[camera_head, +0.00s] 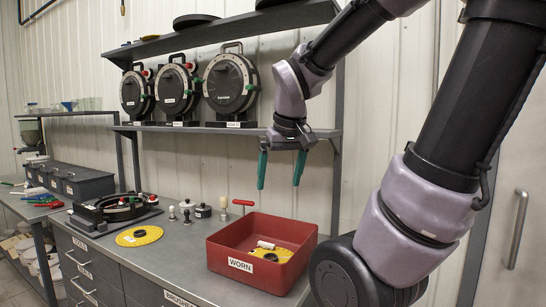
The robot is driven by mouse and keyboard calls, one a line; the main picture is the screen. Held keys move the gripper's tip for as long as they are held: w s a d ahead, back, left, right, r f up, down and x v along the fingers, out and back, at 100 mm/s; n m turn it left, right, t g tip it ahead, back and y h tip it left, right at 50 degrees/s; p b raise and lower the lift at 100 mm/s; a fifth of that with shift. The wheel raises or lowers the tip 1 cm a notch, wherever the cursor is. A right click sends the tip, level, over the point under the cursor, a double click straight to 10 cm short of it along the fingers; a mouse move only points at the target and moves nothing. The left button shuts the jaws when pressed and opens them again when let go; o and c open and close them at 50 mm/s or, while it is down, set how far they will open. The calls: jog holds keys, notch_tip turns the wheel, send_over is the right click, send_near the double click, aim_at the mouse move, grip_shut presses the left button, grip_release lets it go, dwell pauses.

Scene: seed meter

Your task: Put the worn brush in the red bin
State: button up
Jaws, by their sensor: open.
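The red bin (222,270), labelled WORN, stands on the grey workbench below my gripper. Inside it lie a yellow disc (284,254) with a dark centre and a small white cylindrical piece (265,245). The white piece may be the worn brush, but it is too small to be sure. My gripper (279,187) hangs above the back of the bin. Its two green fingers point down, wide apart, with nothing between them.
A dark round housing (112,210) and a yellow disc (139,236) lie left of the bin. Several small knob-like pieces (203,211) and a red-handled tool (243,204) stand behind. Round meters (231,84) stand on the shelf behind my gripper.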

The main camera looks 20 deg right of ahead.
jog(key=s+a+r+m+t+y, duration=0.2)
jog(key=s+a+r+m+t, duration=0.1)
jog(key=r, duration=0.2)
jog(key=shift+s+a+r+m, duration=0.15)
jog(key=shift+r+m, duration=0.15)
jog(key=shift+c, duration=0.3)
